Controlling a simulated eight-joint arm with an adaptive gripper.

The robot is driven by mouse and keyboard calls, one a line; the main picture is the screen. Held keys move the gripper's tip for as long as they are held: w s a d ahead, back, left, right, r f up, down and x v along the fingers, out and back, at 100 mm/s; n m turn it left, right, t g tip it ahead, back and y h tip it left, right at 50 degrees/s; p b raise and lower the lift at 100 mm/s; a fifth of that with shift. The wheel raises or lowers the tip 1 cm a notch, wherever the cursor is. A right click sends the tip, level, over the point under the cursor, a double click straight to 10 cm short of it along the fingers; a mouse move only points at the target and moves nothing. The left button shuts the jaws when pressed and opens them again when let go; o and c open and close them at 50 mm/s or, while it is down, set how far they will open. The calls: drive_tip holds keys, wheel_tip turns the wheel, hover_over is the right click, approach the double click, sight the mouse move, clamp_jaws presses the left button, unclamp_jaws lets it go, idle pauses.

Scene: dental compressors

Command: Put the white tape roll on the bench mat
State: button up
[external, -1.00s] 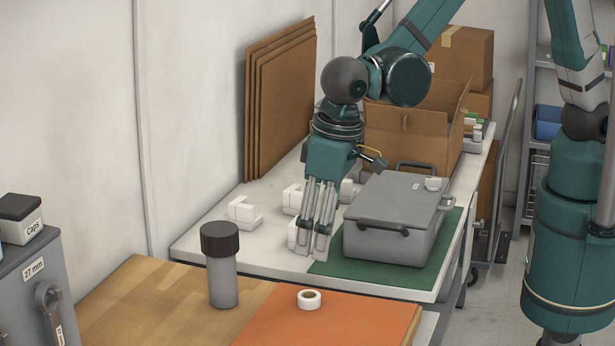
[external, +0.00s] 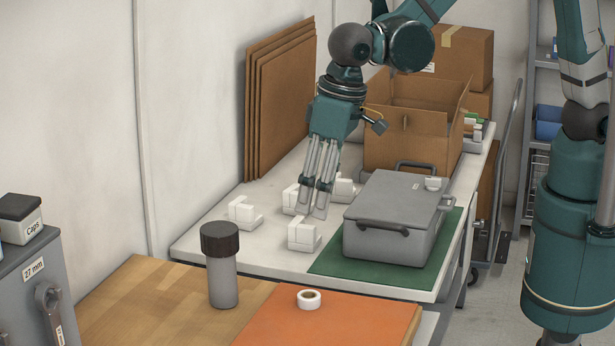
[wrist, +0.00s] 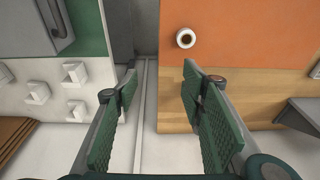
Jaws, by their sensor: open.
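The white tape roll (external: 309,299) lies flat on the orange mat (external: 340,322) at the front edge of the picture. The roll also shows in the wrist view (wrist: 185,39), standing out on the orange mat (wrist: 235,50) beyond my right-hand finger. My gripper (external: 315,214) is open and empty, pointing down above the white table among white blocks, behind and apart from the roll. In the wrist view my gripper's two fingers (wrist: 157,90) are wide apart with nothing between them.
A grey case (external: 395,215) sits on a green mat (external: 330,262) on the white table. Several white blocks (external: 303,233) stand near my gripper. A dark-capped grey cylinder (external: 222,280) stands on the wooden bench left of the orange mat. An open cardboard box (external: 405,135) is behind.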

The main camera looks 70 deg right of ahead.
drive_tip(key=d+r+t, duration=0.1)
drive_tip(key=d+r, duration=0.4)
drive_tip(key=d, duration=0.6)
drive_tip(key=d+r+t, duration=0.1)
drive_tip(key=d+r, duration=0.5)
drive_tip(key=d, duration=0.6)
drive_tip(key=s+d+r+t, duration=0.1)
drive_tip(key=s+d, duration=0.5)
drive_tip(key=d, duration=0.5)
drive_tip(key=s+d+r+t, duration=0.1)
drive_tip(key=s+d+t, duration=0.1)
drive_tip(key=s+d, duration=0.4)
drive_tip(key=d, duration=0.5)
drive_tip(key=shift+r, duration=0.35)
drive_tip(key=shift+f, duration=0.1)
